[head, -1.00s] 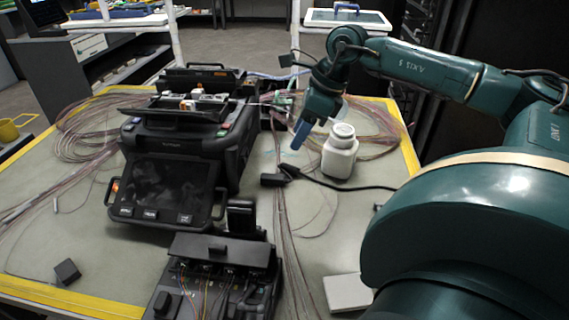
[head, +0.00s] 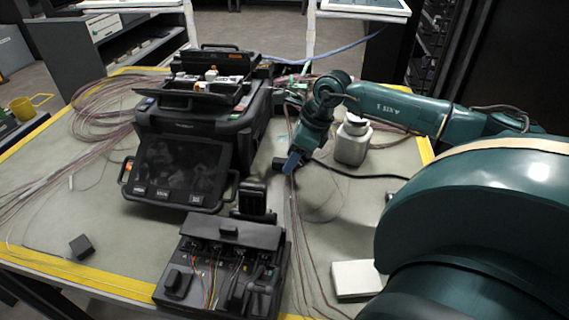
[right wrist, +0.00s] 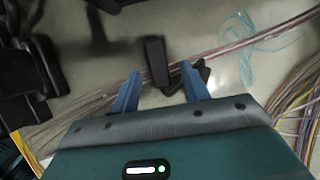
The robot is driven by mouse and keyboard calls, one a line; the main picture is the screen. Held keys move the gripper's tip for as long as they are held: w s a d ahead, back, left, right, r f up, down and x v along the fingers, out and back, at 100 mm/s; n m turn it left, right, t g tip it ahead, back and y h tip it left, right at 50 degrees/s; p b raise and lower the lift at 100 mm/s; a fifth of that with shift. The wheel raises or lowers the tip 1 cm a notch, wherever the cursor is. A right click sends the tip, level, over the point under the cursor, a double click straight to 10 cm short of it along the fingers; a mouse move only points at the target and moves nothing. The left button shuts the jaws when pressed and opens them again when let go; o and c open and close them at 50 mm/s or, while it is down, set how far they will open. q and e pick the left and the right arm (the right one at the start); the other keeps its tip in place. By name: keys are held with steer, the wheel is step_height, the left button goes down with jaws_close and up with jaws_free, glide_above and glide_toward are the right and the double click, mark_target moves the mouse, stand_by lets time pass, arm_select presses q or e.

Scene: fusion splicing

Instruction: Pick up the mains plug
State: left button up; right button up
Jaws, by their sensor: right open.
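The mains plug (right wrist: 156,60) is a dark block lying on the grey-green table mat. In the right wrist view it shows between and just past the two blue fingertips of my right gripper (right wrist: 160,72). Another dark part, which may belong to the plug, lies by the right-hand finger. In the head view my right gripper (head: 291,163) points down over the plug's spot, and it hides much of the plug. Its fingers are apart and I see no grip on the plug. A black cable runs right from there. My left gripper is not in view.
A white bottle (head: 352,142) stands close to the right of my right gripper. The black splicer (head: 205,120) stands to the left, with a black tool (head: 235,235) in front. Loose fibre bundles cross the mat. A white block (head: 357,279) lies at front right.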

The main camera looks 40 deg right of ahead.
steer(key=shift+w+a+f, duration=0.1)
steer(key=shift+w+f, duration=0.05)
steer(key=shift+f, duration=0.25)
steer(key=shift+c, duration=0.2)
jaws_close()
